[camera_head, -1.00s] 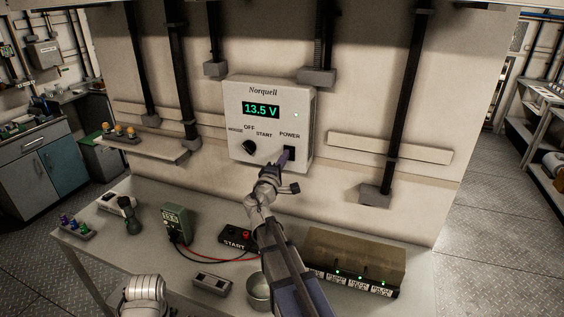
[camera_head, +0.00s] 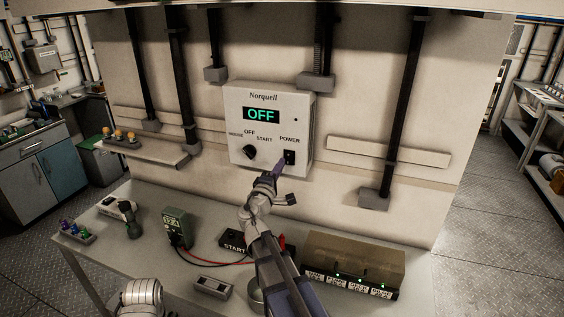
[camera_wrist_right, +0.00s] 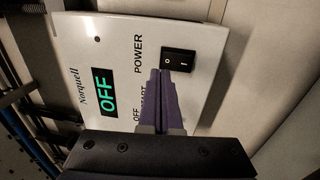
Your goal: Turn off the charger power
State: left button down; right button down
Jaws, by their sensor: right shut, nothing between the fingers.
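The charger (camera_head: 240,122) is a white Norquell box on the wall. Its display (camera_head: 262,115) reads OFF in green; the display also shows in the right wrist view (camera_wrist_right: 105,91). The black power rocker switch (camera_head: 290,157) is at its lower right, and in the wrist view the switch (camera_wrist_right: 180,61) shows its O and I marks. A black knob (camera_head: 250,152) sits at the lower left. My right gripper (camera_head: 281,161) is shut and empty, its purple fingertips (camera_wrist_right: 160,75) close beside the O end of the switch; I cannot tell whether they touch. My left gripper is not in view.
The bench below holds a green meter (camera_head: 176,227), a black START box (camera_head: 233,241), a metal cup (camera_head: 257,300) and a brown box with labelled switches (camera_head: 353,256). A small shelf (camera_head: 150,150) is at left. Pipes run down the wall.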

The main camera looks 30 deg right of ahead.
jog(key=r+v, duration=0.2)
jog(key=v, duration=0.7)
jog(key=shift+p, duration=0.45)
jog(key=shift+s+a, duration=0.1)
jog(key=shift+s, duration=0.05)
jog(key=s+a+f+m+g+y, duration=0.3)
jog(key=s+a+f+g+y, duration=0.25)
jog(key=a+f, duration=0.45)
jog(key=s+a+f+m+g+y, duration=0.2)
jog(key=s+a+f+g+y, duration=0.35)
jog(key=f, duration=0.65)
jog(key=s+a+f+g+y, duration=0.1)
jog(key=s+a+f+y, duration=0.1)
jog(key=s+a, duration=0.5)
jog(key=a+f, duration=0.1)
jog(key=a, duration=0.4)
jog(key=shift+s+n+g+y+b, duration=0.3)
jog(key=shift+s+n, duration=0.1)
